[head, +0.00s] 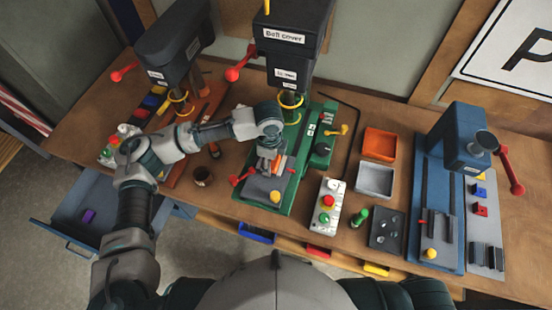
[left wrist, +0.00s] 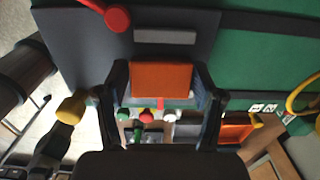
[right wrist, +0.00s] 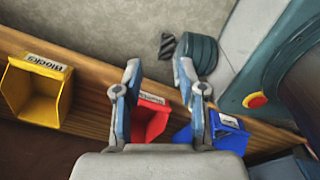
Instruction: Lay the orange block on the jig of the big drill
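The orange block (left wrist: 161,77) sits between the fingers of my left gripper (left wrist: 162,90), which look closed on its sides. In the head view the left gripper (head: 270,158) is over the jig of the big drill, and a bit of orange block (head: 282,164) shows beside it. The jig is a dark grey plate (head: 262,190) on the green base (head: 300,165) of the big drill (head: 290,50). In the left wrist view a lighter grey bar (left wrist: 165,37) lies on the jig plate (left wrist: 75,45). I cannot tell whether the block touches the jig. My right gripper (right wrist: 158,85) is open and empty.
A red lever (head: 236,180) and a yellow knob (head: 275,197) are close to the jig. A button box (head: 328,203), orange tray (head: 380,144) and grey tray (head: 374,180) stand to the right. Yellow (right wrist: 35,90), red (right wrist: 150,120) and blue (right wrist: 225,130) bins are below my right gripper.

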